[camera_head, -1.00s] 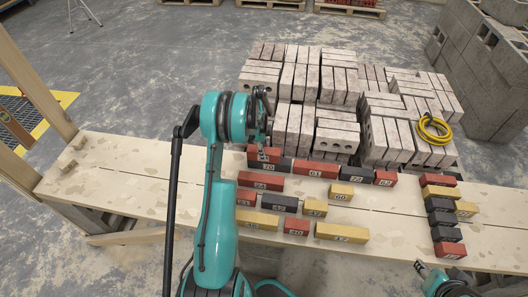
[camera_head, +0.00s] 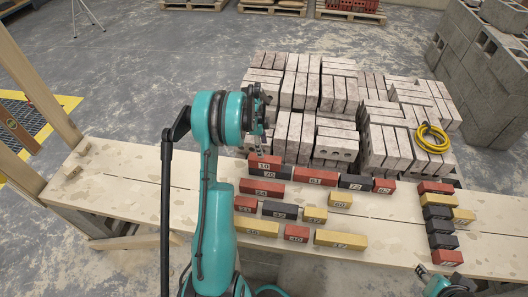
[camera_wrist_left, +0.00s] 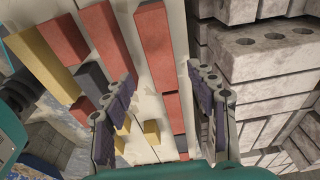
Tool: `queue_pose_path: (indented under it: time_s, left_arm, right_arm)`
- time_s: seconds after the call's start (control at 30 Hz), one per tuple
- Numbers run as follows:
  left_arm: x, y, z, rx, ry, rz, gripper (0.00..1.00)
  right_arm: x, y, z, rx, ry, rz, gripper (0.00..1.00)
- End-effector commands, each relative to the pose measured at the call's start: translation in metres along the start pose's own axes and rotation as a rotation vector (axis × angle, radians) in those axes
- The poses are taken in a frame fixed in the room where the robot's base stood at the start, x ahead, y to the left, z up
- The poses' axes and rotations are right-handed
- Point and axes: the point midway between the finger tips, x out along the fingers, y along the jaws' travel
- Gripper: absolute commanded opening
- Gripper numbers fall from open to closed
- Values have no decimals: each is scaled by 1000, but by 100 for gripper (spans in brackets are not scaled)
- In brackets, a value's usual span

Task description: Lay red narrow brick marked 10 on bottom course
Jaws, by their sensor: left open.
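The red brick marked 10 (camera_head: 265,162) lies on top of the dark brick marked 70 (camera_head: 270,174) at the left end of the back row. My left gripper (camera_head: 261,148) is just above and behind brick 10, open. In the left wrist view, a long red brick (camera_wrist_left: 155,45), apparently brick 10, lies beyond the gap between the open fingers (camera_wrist_left: 162,100), with nothing gripped. Brick 61 (camera_head: 315,177), brick 72 (camera_head: 356,182) and brick 62 (camera_head: 384,187) continue the row to the right. My right gripper (camera_head: 458,287) is partly cut off at the bottom right; its fingers are unclear.
Red, dark and yellow bricks such as brick 24 (camera_head: 262,188) lie in front of the row. Grey block stacks (camera_head: 335,138) stand close behind the plank table (camera_head: 120,190). The table's left part is mostly clear.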

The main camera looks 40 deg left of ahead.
Motion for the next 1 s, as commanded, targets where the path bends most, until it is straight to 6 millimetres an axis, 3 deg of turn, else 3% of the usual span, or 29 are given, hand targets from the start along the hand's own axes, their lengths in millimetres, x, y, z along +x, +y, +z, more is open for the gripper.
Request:
queue_pose_path:
  time_s: [0.1,0.27,0.47,0.7,1.0]
  left_arm:
    - [-22,0,0,0,0,0,58]
    - [-34,1,-2,-3,-1,-2,58]
    - [-68,16,-35,-82,-13,-46,58]
    - [-130,68,-102,-288,-6,-159,58]
    - [-178,154,-160,-543,77,-294,58]
  right_arm:
    - [-7,0,-5,0,0,0,40]
    - [-9,0,-6,0,0,0,40]
    - [-9,0,-6,0,0,0,40]
    - [-9,0,-6,0,0,0,40]
    - [-9,0,-6,0,0,0,40]
